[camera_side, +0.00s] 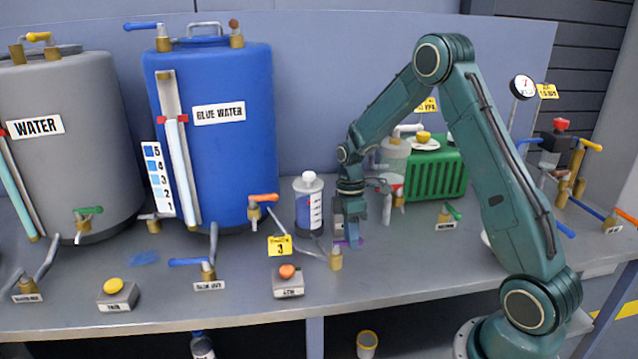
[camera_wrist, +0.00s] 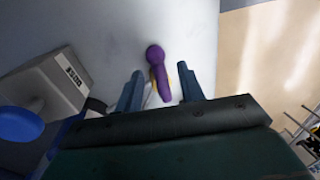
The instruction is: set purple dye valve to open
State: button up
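The purple dye valve handle (camera_wrist: 157,68) shows in the wrist view as a lever with a rounded knob at its far end. It lies between the two fingers of my gripper (camera_wrist: 159,69), with a visible gap on each side. A yellowish part shows partly beneath the handle. In the side view my gripper (camera_side: 347,238) points down, low over the bench, and only a sliver of purple (camera_side: 350,242) shows by the fingertips. The gripper hides most of the valve there. My gripper is open and holds nothing.
A green crate (camera_side: 435,172) stands behind to the right. In the wrist view, a labelled grey box (camera_wrist: 48,88) and a blue round part (camera_wrist: 20,125) lie left.

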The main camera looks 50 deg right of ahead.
jog(key=shift+c, duration=0.5)
grip_shut()
